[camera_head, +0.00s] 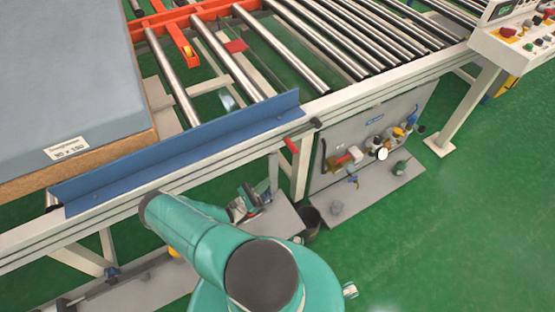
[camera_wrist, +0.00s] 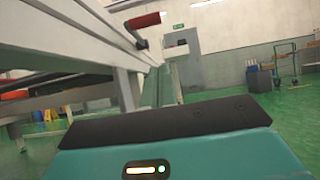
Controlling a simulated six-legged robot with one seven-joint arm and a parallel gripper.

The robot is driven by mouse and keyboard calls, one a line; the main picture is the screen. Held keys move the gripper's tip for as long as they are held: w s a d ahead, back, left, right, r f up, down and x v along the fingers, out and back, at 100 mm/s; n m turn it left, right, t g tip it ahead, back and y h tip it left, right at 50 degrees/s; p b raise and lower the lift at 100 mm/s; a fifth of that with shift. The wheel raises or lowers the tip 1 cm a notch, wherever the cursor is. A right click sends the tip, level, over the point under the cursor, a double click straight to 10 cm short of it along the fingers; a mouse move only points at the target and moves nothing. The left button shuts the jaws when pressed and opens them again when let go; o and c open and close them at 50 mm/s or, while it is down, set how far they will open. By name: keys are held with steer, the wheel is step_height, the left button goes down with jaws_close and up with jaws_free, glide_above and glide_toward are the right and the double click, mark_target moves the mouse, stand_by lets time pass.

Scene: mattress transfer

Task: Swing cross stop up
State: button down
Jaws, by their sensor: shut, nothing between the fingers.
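The likely cross stop is a long blue angle bar (camera_head: 190,145) along the near edge of the roller conveyor, its upright face standing beside the mattress. A red-handled lever (camera_head: 291,145) sits at its right end, on the conveyor's side. The red handle also shows in the wrist view (camera_wrist: 142,20), above and ahead of the camera. My gripper (camera_head: 250,203) appears small beyond my teal arm, below and left of the red handle, apart from it. It is shut and empty. My teal and black wrist housing fills the bottom of the wrist view; the fingertips are hidden there.
A grey mattress (camera_head: 60,75) on a brown base lies at the left of the conveyor. A panel with valves and gauges (camera_head: 375,145) hangs under the frame. A control console (camera_head: 520,38) stands at top right. Green floor (camera_head: 470,220) at right is clear.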

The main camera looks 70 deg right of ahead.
steer(key=a+r+x, duration=0.1)
steer(key=r+x, duration=0.1)
steer(key=x, duration=1.1)
steer(key=shift+w, duration=0.25)
steer(key=shift+w+a+r, duration=0.1)
steer(key=shift+a+r, duration=0.05)
steer(key=shift+r, duration=0.05)
steer(key=shift+r+y, duration=0.3)
steer(key=shift+r, duration=0.05)
